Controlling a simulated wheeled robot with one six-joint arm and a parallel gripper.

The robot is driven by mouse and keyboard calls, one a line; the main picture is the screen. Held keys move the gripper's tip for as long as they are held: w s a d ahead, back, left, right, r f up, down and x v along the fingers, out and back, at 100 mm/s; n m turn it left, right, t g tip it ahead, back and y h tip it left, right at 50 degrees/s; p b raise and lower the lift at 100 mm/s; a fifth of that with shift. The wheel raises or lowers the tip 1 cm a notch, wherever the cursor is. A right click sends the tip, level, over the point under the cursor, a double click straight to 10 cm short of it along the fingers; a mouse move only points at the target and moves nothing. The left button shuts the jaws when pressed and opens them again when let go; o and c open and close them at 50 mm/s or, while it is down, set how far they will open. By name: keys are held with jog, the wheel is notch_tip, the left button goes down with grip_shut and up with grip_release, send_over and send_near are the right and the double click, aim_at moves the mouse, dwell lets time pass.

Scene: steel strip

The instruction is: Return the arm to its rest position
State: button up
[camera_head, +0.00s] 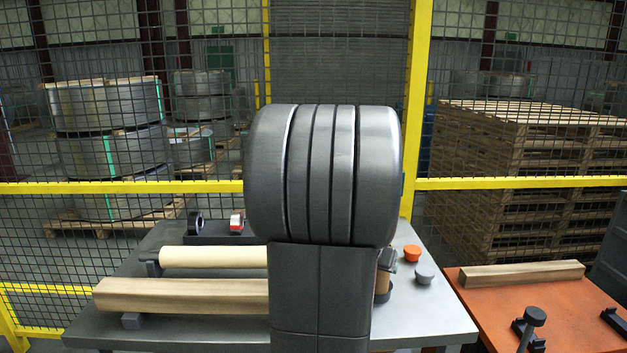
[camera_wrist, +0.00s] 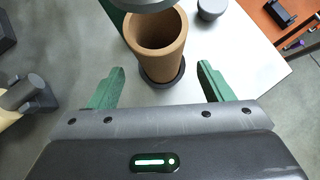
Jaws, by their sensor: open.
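My gripper (camera_wrist: 161,70) shows in the wrist view with its two green fingers spread wide. Nothing is held between them. A brown hollow tube (camera_wrist: 160,55) stands upright on a dark round base (camera_wrist: 163,82) just beyond the fingers, apart from them. In the head view my large dark arm fills the centre and hides the gripper and the middle of the grey table (camera_head: 430,325). Only a sliver of the tube shows at the arm's right edge.
A wooden beam (camera_head: 180,295) and cream roller (camera_head: 213,257) lie on the table's left. An orange knob (camera_head: 412,252) and grey knob (camera_head: 424,274) stand right. An orange table (camera_head: 580,330) bears a wooden bar (camera_head: 522,274). A yellow-framed mesh fence (camera_head: 520,183) closes the back.

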jog(key=p+v, duration=0.3)
jog(key=v, duration=0.5)
jog(key=b+x, duration=0.5)
jog(key=x, duration=0.8)
jog(key=shift+s+a+f+b, duration=0.1)
jog(key=shift+s+f+b, duration=0.1)
jog(key=shift+b, duration=0.2)
jog(key=r, duration=0.1)
jog(key=a+r+p, duration=0.1)
jog(key=r+p, duration=0.1)
jog(key=shift+w+a+r, duration=0.2)
jog(key=shift+a+r, duration=0.1)
jog(key=shift+r, duration=0.1)
jog(key=shift+a+r, duration=0.1)
